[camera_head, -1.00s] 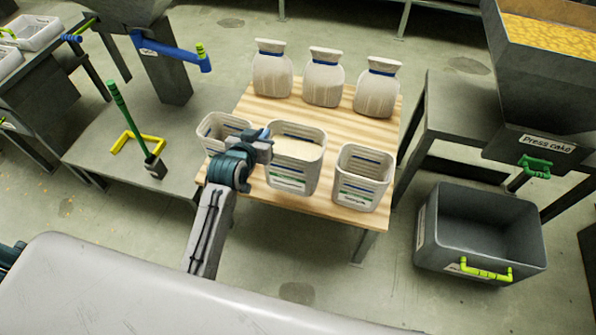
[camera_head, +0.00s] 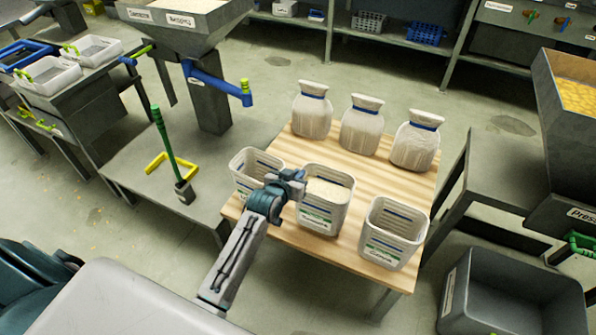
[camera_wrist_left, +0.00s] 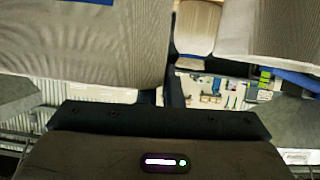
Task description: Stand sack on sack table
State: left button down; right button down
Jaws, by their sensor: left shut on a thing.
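Three pale sacks with blue bands at the neck stand upright in a row along the far edge of the wooden table (camera_head: 385,182): the left sack (camera_head: 312,115), the middle sack (camera_head: 360,130) and the right sack (camera_head: 414,147). My left gripper (camera_head: 293,182) is shut at the left rim of the middle white bin (camera_head: 318,213), which holds pale material. The exact grip is hidden. In the left wrist view, a large pale ribbed surface (camera_wrist_left: 85,50) fills the left side and another pale surface (camera_wrist_left: 265,30) the right. My right gripper is not in view.
A left white bin (camera_head: 250,165) and a right white bin (camera_head: 393,235) stand either side of the middle one on the table. A grey crate (camera_head: 510,290) is on the right floor. A green-handled pole (camera_head: 165,140) stands at left. Wood between sacks and bins is clear.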

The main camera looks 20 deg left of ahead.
pick_arm(q)
notch_tip(320, 180, down, 3)
jog(key=shift+r, duration=0.1)
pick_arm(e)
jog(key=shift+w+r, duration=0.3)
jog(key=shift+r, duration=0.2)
pick_arm(q)
jog(key=c, duration=2)
grip_release()
jog(key=shift+f, duration=0.25)
jog(key=o, duration=0.4)
jog(key=shift+s, duration=0.1)
jog(key=shift+c, duration=0.2)
jog(key=shift+o, duration=0.2)
jog(key=shift+r, duration=0.1)
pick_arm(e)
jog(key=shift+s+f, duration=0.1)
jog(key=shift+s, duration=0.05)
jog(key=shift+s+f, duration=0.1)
